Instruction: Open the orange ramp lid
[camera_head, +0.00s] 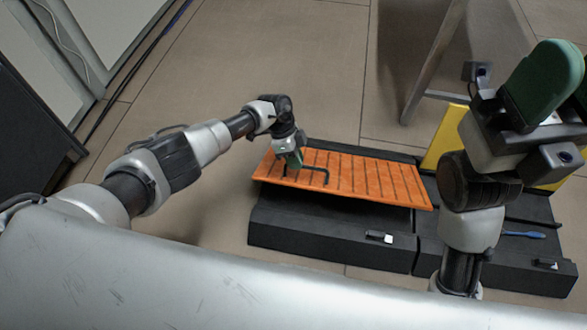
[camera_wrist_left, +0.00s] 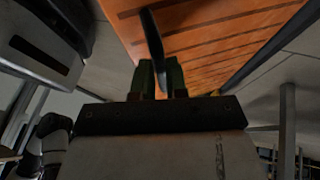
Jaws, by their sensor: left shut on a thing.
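The orange ramp lid (camera_head: 372,181) is a slotted panel over a black box (camera_head: 320,230) on the floor. Its front edge stands above the box, with a dark gap beneath. A black bar handle (camera_head: 316,168) is fixed near the lid's left end. My left gripper (camera_head: 292,160) is shut on this handle. In the left wrist view, the green fingers (camera_wrist_left: 160,74) close around the dark handle (camera_wrist_left: 152,38), with the orange lid (camera_wrist_left: 215,40) behind. My right gripper (camera_head: 562,82) is raised at the right, partly cut off by the frame edge; its opening is unclear.
A second black box (camera_head: 500,262) with a blue item (camera_head: 522,234) adjoins on the right. A yellow panel (camera_head: 447,137) and a metal leg (camera_head: 432,65) stand behind. A dark cabinet (camera_head: 30,120) is at the left. Floor behind the lid is clear.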

